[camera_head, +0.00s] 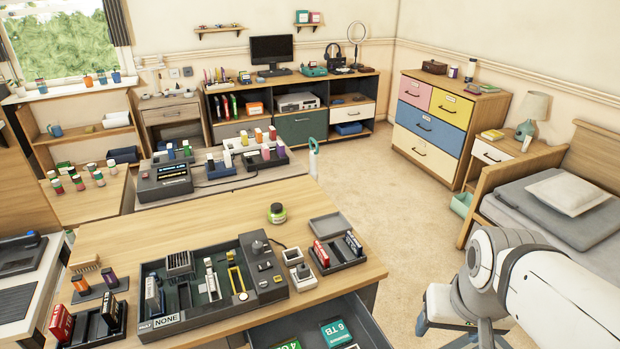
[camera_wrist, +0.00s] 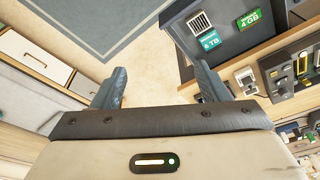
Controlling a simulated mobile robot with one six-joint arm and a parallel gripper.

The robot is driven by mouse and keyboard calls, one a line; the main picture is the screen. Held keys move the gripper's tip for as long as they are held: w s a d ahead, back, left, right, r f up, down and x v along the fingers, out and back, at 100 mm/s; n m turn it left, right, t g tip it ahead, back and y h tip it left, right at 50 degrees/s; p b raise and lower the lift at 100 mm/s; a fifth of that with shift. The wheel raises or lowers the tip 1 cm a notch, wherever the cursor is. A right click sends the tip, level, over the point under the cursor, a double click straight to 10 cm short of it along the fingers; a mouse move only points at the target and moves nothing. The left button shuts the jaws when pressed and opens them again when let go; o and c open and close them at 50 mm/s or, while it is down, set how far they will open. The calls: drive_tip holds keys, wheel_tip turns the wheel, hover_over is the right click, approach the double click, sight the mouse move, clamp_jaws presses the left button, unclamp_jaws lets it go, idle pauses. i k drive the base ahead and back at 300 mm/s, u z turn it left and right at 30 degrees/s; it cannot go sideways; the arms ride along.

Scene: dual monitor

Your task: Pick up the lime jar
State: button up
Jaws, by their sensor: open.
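The lime jar (camera_head: 277,213) is a small round jar with a dark lid and a yellow-green body. In the head view it stands upright on the wooden table (camera_head: 200,229), near the back edge and behind the grey device tray. I do not make it out in the wrist view. My gripper (camera_wrist: 160,86) is open and empty, with its two grey fingers wide apart. It is over the floor beside the open drawer, well away from the jar. In the head view my white arm is at the lower right.
A large grey tray (camera_head: 213,305) of devices fills the table's middle. A rack of red cartridges (camera_head: 338,252) and a flat grey tray (camera_head: 331,226) are right of the jar. An open drawer (camera_head: 370,318) sticks out in front. Bare tabletop lies left of the jar.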

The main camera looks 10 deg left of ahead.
sight(275, 218)
drive_tip(key=z, duration=0.05)
drive_tip(key=k, duration=0.5)
drive_tip(key=u, duration=0.9)
drive_tip(key=i, duration=1.35)
drive_tip(key=z, duration=0.1)
